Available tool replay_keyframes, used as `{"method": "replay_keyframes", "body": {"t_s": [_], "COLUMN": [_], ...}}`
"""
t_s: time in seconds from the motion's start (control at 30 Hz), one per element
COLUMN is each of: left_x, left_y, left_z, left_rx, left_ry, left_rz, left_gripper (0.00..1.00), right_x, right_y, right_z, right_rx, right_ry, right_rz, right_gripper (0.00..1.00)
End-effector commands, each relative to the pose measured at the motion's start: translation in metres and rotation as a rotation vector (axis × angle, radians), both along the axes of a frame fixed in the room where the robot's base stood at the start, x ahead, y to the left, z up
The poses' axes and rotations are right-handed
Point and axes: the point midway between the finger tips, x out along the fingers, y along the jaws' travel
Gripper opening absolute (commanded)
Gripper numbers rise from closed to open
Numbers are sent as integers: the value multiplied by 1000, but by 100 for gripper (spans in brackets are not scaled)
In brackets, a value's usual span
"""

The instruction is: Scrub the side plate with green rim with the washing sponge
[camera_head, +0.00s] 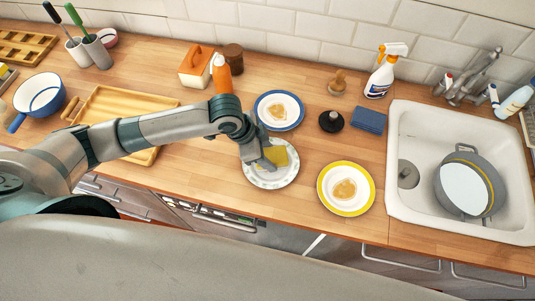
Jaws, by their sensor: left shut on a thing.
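The side plate (268,181) lies on the wooden counter near its front edge, in the middle of the view. Its pale rim looks patterned with a faint green. The gripper hides part of the plate and sponge. My right gripper is not in view.
A blue-rimmed plate (297,119) and a yellow-rimmed plate (366,199), both with brown stains, lie close by. A black-knobbed item (331,122) and a blue cloth or sponge stack (368,121) stand right. The sink (403,211) holds a grey pot (487,169). A wooden tray (122,94) lies left.

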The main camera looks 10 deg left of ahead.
Motion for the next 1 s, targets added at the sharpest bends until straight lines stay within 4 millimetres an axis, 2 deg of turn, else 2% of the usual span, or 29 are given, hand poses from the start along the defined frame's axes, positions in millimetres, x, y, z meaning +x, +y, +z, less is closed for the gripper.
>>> {"method": "replay_keyframes", "body": {"t_s": [0.27, 1.0], "left_x": [1, 1], "left_y": [0, 0], "left_z": [14, 74], "left_rx": [0, -1], "left_ry": [-2, -3], "left_rz": [-1, 0], "left_gripper": [17, 17], "right_x": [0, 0], "right_y": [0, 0], "right_z": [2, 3], "right_rx": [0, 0], "right_ry": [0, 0], "right_rz": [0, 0], "right_gripper": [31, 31]}}
